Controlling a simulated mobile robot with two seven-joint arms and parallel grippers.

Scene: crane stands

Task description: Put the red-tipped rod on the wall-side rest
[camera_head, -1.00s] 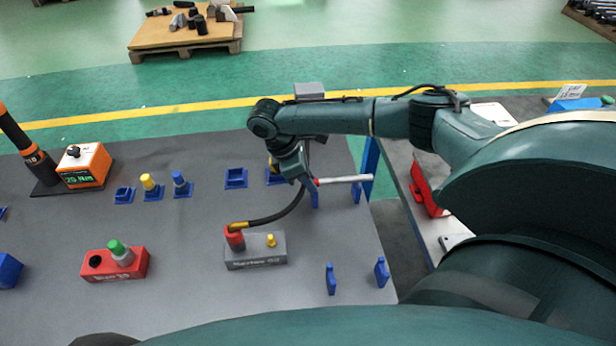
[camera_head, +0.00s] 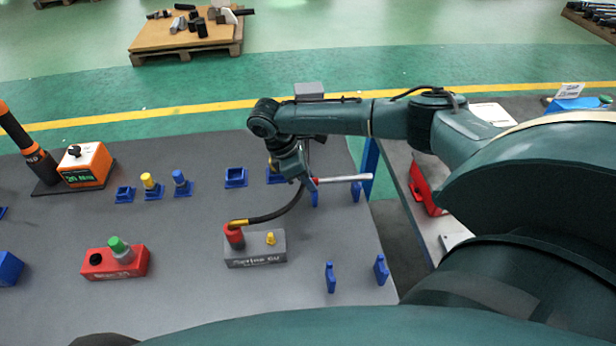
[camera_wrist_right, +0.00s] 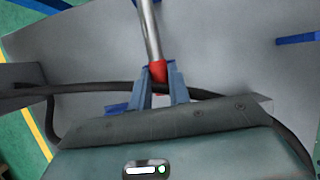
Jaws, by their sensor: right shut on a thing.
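The red-tipped rod (camera_head: 345,179) is a light metal bar with a red end, lying roughly level near the right edge of the table. My right gripper (camera_head: 313,183) is shut on it at the red end; the wrist view shows the fingers (camera_wrist_right: 158,80) on the red part, with the bare rod (camera_wrist_right: 151,35) reaching away. The rod is over or at the far pair of blue posts (camera_head: 355,191); I cannot tell if it touches them. A second pair of blue posts (camera_head: 330,278) stands empty nearer to me. My left gripper is out of view.
A grey block (camera_head: 255,250) with a red plug and black cable stands left of the near posts. A red block (camera_head: 115,262), blue sockets (camera_head: 236,178) and an orange box (camera_head: 85,165) stand farther left. A side table (camera_head: 460,215) is at right.

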